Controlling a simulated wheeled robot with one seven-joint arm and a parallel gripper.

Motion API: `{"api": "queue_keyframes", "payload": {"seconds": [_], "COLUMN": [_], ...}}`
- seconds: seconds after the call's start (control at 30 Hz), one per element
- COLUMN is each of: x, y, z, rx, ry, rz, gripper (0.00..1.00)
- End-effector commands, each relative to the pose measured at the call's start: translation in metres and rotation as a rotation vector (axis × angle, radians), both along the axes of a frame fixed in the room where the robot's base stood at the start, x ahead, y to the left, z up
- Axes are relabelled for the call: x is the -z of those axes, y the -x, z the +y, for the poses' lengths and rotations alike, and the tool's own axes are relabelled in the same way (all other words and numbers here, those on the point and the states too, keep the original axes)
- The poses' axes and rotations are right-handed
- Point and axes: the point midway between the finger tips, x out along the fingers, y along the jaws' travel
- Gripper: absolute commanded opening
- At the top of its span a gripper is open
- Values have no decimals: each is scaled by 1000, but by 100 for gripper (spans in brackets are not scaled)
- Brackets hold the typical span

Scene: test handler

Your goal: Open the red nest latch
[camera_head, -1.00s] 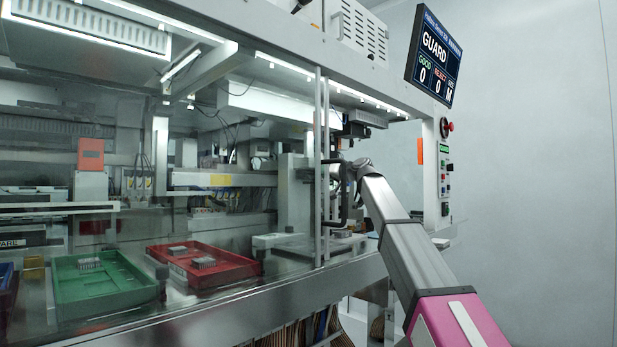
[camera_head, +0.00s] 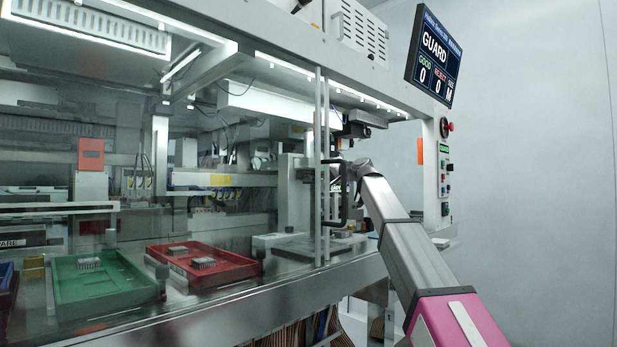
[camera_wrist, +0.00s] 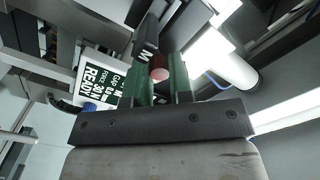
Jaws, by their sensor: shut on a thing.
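In the wrist view my gripper (camera_wrist: 161,82) has its two green-padded fingers closed around a small red round-ended piece (camera_wrist: 160,68). It looks like the knob of the red nest latch; the rest of the latch is hidden or too dark to tell. In the head view my gripper (camera_head: 338,165) reaches into the machine at the right end of its front, by the upright bars. The red piece cannot be made out there.
A black handle (camera_head: 344,205) and upright bars (camera_head: 318,150) stand close to my wrist. A green tray (camera_head: 105,297) and a red tray (camera_head: 245,272) sit further left behind the clear front. In the wrist view a small display (camera_wrist: 98,85) reads READY, beside a blue knob (camera_wrist: 89,107).

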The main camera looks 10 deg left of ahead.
Motion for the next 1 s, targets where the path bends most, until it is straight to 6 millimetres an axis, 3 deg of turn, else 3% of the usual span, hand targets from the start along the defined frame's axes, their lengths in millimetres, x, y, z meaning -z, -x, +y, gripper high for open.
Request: {"api": "queue_keyframes", "payload": {"seconds": [0.17, 0.5, 0.73, 0.77, 0.8, 1.0], "x": [0, 0, 0, 0, 0, 0], "y": [0, 0, 0, 0, 0, 0], "z": [0, 0, 0, 0, 0, 0], "rx": [1, 1, 1, 1, 1, 0], "ry": [-5, -136, -142, -142, -142, -142], "rz": [11, 233, 243, 243, 243, 241], "gripper": [7, 7, 7, 24, 31, 31]}}
